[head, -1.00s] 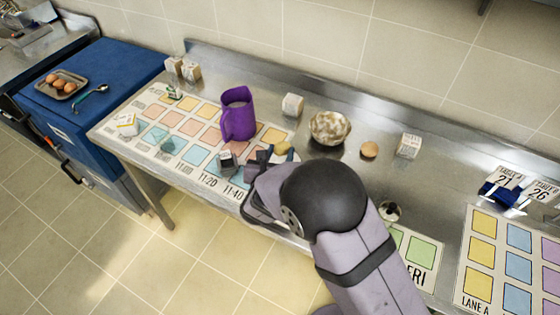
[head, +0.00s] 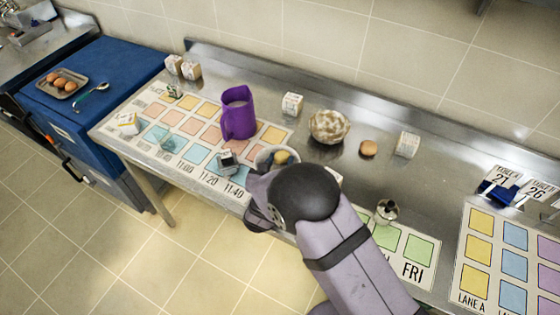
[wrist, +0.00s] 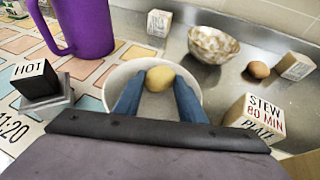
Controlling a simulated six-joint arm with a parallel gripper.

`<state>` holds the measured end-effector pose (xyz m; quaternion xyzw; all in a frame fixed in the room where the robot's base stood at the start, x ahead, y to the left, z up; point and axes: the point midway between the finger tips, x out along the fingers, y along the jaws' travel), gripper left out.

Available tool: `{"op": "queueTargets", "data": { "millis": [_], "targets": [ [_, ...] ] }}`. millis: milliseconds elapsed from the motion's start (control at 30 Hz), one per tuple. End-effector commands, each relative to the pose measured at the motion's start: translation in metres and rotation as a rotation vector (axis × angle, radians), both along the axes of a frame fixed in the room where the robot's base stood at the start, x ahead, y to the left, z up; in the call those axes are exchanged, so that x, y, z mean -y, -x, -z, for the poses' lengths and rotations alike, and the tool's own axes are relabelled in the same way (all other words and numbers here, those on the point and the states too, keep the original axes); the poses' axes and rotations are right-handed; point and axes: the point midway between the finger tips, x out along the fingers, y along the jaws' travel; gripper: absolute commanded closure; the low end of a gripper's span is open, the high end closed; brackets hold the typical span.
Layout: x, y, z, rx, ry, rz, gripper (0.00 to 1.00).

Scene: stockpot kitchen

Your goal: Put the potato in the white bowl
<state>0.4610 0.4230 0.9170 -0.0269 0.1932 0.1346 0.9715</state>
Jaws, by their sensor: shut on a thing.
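The yellow-brown potato (wrist: 160,77) is between the blue fingertips of my gripper (wrist: 158,88) in the wrist view. My gripper is shut on it. The plain white bowl (wrist: 120,76) lies directly below and around the potato in that view; the fingers hide part of it. In the head view the potato (head: 281,157) shows over the white bowl (head: 262,154), and my arm hides the bowl's near side. I cannot tell whether the potato touches the bowl.
A purple pitcher (head: 238,113) stands left of the bowl. A speckled bowl (head: 329,127), a brown egg-like item (head: 368,148) and a white labelled block (head: 407,145) stand to the right. A dark HOT block (wrist: 36,80) and a STEW block (wrist: 254,118) flank the white bowl.

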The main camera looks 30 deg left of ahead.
Motion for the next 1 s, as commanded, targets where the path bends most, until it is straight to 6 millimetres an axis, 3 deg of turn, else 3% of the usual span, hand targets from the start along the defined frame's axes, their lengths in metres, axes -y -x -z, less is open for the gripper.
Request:
{"op": "queueTargets", "data": {
  "millis": [367,400,900,1000],
  "targets": [
    [0.0,0.0,0.008,0.0,0.0,0.0,0.86],
    [0.0,0.0,0.006,-0.001,0.0,0.0,0.56],
    [0.0,0.0,-0.004,-0.001,0.002,0.001,0.56],
    [0.002,0.013,-0.004,0.0,0.0,-0.002,0.56]
  ]
}}
